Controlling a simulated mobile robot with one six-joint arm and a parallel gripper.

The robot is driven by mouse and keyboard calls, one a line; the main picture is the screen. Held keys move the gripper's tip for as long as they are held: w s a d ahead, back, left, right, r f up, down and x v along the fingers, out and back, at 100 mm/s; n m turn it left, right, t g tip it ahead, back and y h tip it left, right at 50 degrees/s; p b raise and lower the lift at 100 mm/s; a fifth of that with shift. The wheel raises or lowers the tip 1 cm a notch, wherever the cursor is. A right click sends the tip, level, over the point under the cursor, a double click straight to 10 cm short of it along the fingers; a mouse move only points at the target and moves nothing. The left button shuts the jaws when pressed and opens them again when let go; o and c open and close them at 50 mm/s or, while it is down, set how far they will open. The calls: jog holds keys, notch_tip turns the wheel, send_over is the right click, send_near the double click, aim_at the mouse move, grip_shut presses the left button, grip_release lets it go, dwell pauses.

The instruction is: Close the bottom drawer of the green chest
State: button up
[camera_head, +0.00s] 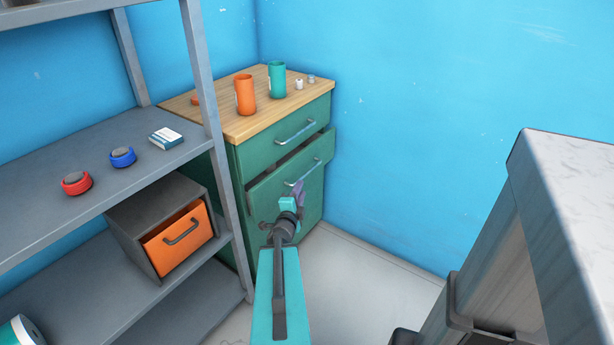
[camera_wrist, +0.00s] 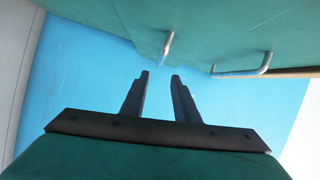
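The green chest (camera_head: 313,209) stands in the corner against the blue wall. Its top drawer (camera_head: 285,140) looks shut. The drawer below it (camera_head: 275,182) sticks out, with a dark gap above its front. The lower part of the chest is largely hidden behind my arm, so I cannot tell how far out the bottom drawer is. My gripper (camera_head: 299,190) is in front of the chest, by the protruding drawer's handle. In the wrist view my gripper's fingers (camera_wrist: 160,75) are apart with nothing between them. Green drawer fronts (camera_wrist: 130,25) and two metal handles (camera_wrist: 245,71) are above them.
An orange mug (camera_head: 245,96) and a teal mug (camera_head: 277,80) stand on the wooden top. A grey shelf (camera_head: 110,185) is at left, holding a grey box with an orange drawer (camera_head: 178,240). A grey unit (camera_head: 570,190) stands at right. Floor (camera_head: 365,285) between is clear.

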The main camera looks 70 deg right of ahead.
aim_at(308, 172)
jog(key=shift+w+d+f+b, duration=0.1)
jog(key=shift+d+b, duration=0.45)
jog(key=shift+b, duration=0.55)
jog(key=shift+w+d+f+b, duration=0.1)
jog(key=shift+d+b, duration=0.4)
jog(key=shift+b, duration=0.55)
jog(key=d+b, duration=0.1)
jog(key=b, duration=0.1)
jog(key=shift+f+b, duration=0.1)
jog(key=shift+b, duration=0.25)
jog(key=d+b, duration=0.1)
jog(key=b, duration=0.3)
jog(key=shift+w+d, duration=0.1)
jog(key=shift+d, duration=0.15)
jog(key=shift+w+d+f+b, duration=0.1)
jog(key=shift+w+d+b, duration=0.15)
jog(key=shift+d, duration=1.15)
jog(key=shift+w+d+b, duration=0.1)
jog(key=shift+d+b, duration=0.2)
jog(key=shift+d, duration=1.05)
jog(key=shift+w+d+f+b, duration=0.1)
jog(key=shift+w+d+b, duration=0.15)
jog(key=shift+d, duration=1.15)
grip_shut()
